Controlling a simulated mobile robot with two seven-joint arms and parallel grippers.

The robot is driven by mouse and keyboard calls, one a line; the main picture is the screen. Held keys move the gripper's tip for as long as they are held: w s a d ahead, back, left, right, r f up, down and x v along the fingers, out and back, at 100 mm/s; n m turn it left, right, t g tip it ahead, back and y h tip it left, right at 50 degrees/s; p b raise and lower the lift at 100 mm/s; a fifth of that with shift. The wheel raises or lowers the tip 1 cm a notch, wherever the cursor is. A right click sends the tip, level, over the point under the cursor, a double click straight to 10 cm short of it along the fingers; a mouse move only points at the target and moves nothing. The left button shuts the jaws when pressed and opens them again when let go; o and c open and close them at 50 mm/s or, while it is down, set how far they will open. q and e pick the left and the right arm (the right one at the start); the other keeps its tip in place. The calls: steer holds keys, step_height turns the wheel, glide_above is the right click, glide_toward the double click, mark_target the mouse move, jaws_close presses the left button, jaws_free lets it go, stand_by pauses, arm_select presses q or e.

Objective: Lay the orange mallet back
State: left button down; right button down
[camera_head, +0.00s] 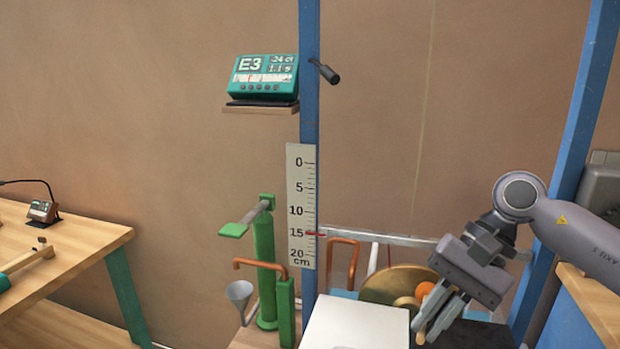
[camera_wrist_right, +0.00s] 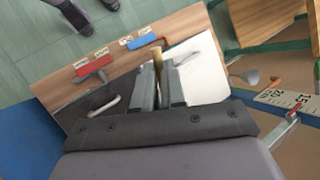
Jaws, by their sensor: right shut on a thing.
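The orange mallet shows in the head view as an orange round head (camera_head: 424,291) behind my right gripper and a pale wooden handle end (camera_head: 421,337) below the fingers. My right gripper (camera_head: 437,318) is shut on it, at the lower right, beside a white panel. In the wrist view the wooden handle (camera_wrist_right: 158,62) stands between the two grey fingers of this gripper (camera_wrist_right: 159,84); the head is hidden there. The wrist view also shows a wooden board (camera_wrist_right: 183,22) below, with small white labels. My left gripper is not in view.
A red tool (camera_wrist_right: 95,68) and a blue tool (camera_wrist_right: 144,40) lie on the board. A white panel (camera_head: 355,322) and a brass disc (camera_head: 385,285) are close to the gripper. A ruler (camera_head: 302,205) and a blue post (camera_head: 309,110) stand left of it. A green stand (camera_head: 264,260) is farther left.

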steer(key=s+d+f+n+g+h+p, duration=0.1)
steer(key=s+d+f+n+g+p, duration=0.15)
steer(key=d+n, duration=0.25)
step_height(320, 180, up, 8)
steer(key=p, duration=0.1)
step_height(320, 180, down, 8)
steer(key=shift+s+r+b, duration=0.15)
steer(key=shift+r+b, duration=0.05)
steer(key=shift+b, duration=0.2)
steer(key=shift+a, duration=0.15)
